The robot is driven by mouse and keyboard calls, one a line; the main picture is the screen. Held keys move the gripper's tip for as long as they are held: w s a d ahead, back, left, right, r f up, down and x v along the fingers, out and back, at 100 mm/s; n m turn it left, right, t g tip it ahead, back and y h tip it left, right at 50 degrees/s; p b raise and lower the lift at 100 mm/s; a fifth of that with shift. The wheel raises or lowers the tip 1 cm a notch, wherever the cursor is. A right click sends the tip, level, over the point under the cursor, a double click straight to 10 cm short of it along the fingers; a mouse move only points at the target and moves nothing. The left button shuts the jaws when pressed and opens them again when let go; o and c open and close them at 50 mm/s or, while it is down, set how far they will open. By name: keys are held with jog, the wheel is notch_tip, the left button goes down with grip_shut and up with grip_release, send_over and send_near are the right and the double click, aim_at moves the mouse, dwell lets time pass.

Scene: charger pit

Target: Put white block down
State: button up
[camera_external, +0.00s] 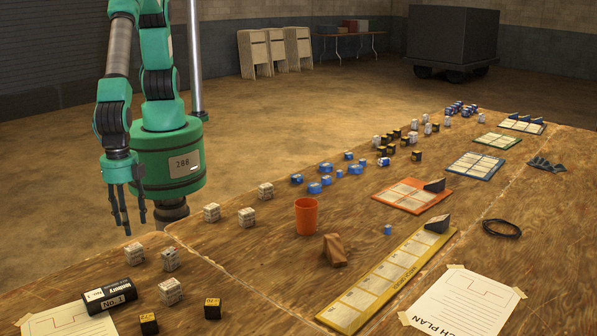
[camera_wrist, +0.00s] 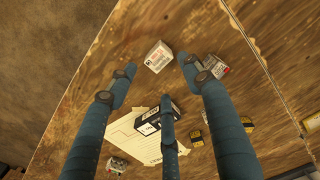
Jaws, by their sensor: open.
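My gripper (camera_external: 134,226) is open, with its fingers pointing down above the table's left edge. In the wrist view its dark blue fingers are spread apart and nothing is held between them (camera_wrist: 157,75). A white block with printed faces (camera_wrist: 158,57) shows just beyond the fingertips, apart from them, resting on the wooden table. A white block (camera_external: 134,253) also sits below my gripper in the external view.
An orange cup (camera_external: 306,216), a brown wooden piece (camera_external: 334,250) and a yellow strip board (camera_external: 375,285) stand further right. Bare wood lies between them.

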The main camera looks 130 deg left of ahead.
jog(key=shift+r, duration=1.1)
jog(key=w+a+r+t+h, duration=0.1)
jog(key=a+r, duration=1)
jog(key=r, duration=0.2)
jog(key=a+r+t, duration=0.1)
jog(key=a+r, duration=0.9)
jog(key=r, duration=0.3)
jog(key=s+a+r+t, duration=0.1)
jog(key=s+a+r, duration=0.3)
jog(key=s+a, duration=0.2)
jog(key=s+a+r+t, duration=0.1)
jog(key=s+a+r, duration=0.2)
jog(key=s+a, duration=0.4)
jog(key=s+a+r+n+t+y, duration=0.1)
jog(key=s+a+r, duration=0.3)
jog(key=s+a, duration=0.2)
jog(key=shift+s+a+r+t, duration=0.2)
jog(key=shift+a+r+t, duration=0.15)
jog(key=shift+a, duration=0.6)
